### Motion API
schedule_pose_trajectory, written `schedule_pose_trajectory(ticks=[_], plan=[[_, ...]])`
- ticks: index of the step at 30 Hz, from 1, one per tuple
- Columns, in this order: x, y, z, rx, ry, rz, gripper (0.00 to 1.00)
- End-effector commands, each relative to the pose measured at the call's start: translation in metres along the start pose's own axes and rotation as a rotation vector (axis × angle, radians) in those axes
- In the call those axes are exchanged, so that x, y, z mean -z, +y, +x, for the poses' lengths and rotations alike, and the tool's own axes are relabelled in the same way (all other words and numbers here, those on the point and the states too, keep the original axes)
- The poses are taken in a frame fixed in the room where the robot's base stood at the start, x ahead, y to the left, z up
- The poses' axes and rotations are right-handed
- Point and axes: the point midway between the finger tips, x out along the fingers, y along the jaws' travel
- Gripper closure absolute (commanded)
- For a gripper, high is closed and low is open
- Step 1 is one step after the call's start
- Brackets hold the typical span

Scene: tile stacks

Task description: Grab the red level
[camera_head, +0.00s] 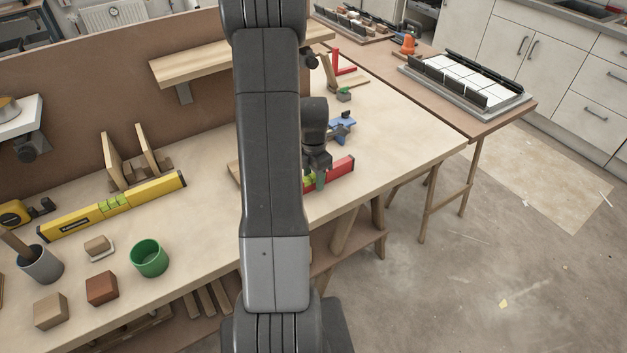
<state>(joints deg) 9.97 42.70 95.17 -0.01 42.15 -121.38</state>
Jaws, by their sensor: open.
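The red level (342,171) lies on the workbench near its front right edge. It has a yellow-green vial part at its left, and its left end is hidden behind my arm. My gripper (319,182) is open and points down at the left part of the level. I cannot tell whether the fingers are around the level or just above it. A yellow level (150,193) lies further left on the same bench.
The workbench (400,140) is clear to the right of the red level. A blue tool (341,127) lies just behind it. A green cup (149,258) and several wooden blocks stand at the left. A side table (480,125) holds a tile rack.

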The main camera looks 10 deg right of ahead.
Motion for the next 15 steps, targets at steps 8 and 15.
schedule_pose_trajectory(ticks=[8,15], plan=[[0.0,0.0001,-0.0003,0.0,0.0,0.0,0.88],[-0.0002,0.0003,-0.0009,-0.001,-0.001,0.0,1.0]])
